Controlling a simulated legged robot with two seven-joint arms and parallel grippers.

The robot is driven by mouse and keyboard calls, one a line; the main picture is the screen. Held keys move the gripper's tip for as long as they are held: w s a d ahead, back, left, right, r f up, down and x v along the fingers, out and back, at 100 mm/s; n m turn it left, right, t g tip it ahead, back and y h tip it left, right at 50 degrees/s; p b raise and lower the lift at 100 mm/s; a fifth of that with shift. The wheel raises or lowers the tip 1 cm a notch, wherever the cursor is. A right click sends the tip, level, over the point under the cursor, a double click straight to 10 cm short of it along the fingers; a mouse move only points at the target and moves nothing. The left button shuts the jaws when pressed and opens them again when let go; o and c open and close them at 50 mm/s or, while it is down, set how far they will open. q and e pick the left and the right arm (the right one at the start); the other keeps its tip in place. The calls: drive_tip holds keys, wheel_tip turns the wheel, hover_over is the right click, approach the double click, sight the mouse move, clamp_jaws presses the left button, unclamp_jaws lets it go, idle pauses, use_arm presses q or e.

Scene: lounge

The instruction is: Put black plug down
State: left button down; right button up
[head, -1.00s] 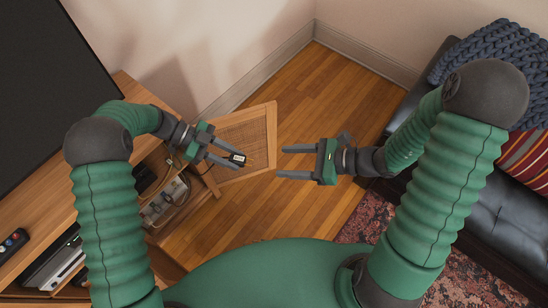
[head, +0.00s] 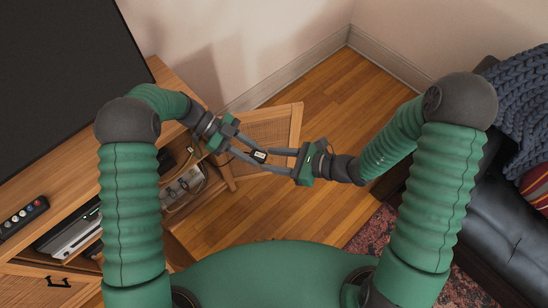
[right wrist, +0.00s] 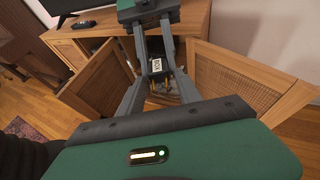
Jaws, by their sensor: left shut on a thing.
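The black plug (head: 260,156) with a white label is held at the tips of my left gripper (head: 257,155), which is shut on it. It hangs in the air in front of the open cabinet. My right gripper (head: 268,160) faces the left one, its fingers apart on either side of the plug. In the right wrist view the plug's labelled face (right wrist: 157,65) shows between the right fingers (right wrist: 148,66). I cannot tell whether those fingers touch it.
The wooden TV cabinet (head: 175,88) stands at left, its woven door (head: 275,128) open behind the grippers. A power strip (head: 183,187) with cords is inside. A remote (head: 22,218) lies on top. A black sofa (head: 495,215) is at right.

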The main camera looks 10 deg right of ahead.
clamp_jaws()
use_arm(q)
drive_tip(key=c, duration=1)
unclamp_jaws()
